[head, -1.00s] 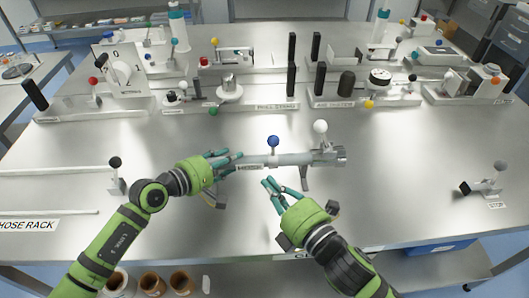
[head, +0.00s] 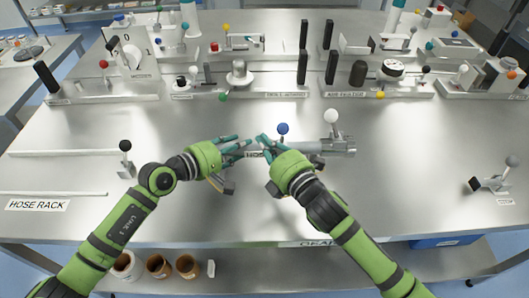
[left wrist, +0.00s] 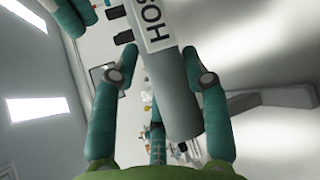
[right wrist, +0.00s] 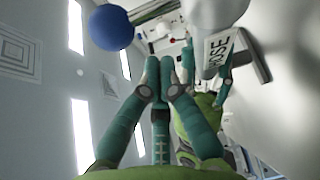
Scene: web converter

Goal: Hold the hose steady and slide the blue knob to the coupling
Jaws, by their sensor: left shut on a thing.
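The grey hose (head: 312,147) lies across the middle of the table. A blue knob (head: 283,128) stands on its middle, and the coupling (head: 345,146) with a white knob is at its right end. My left gripper (head: 238,148) is around the hose's left part. The left wrist view shows the hose (left wrist: 168,95) and its HOSE label between the fingers. My right gripper (head: 262,143) is beside the hose, left of the blue knob, and partly covers the label. In the right wrist view its fingers are together, empty, with the blue knob (right wrist: 111,27) apart from them.
A hose rack (head: 65,194) is at left and a small stop fixture (head: 492,180) at right. The two grippers are close together.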

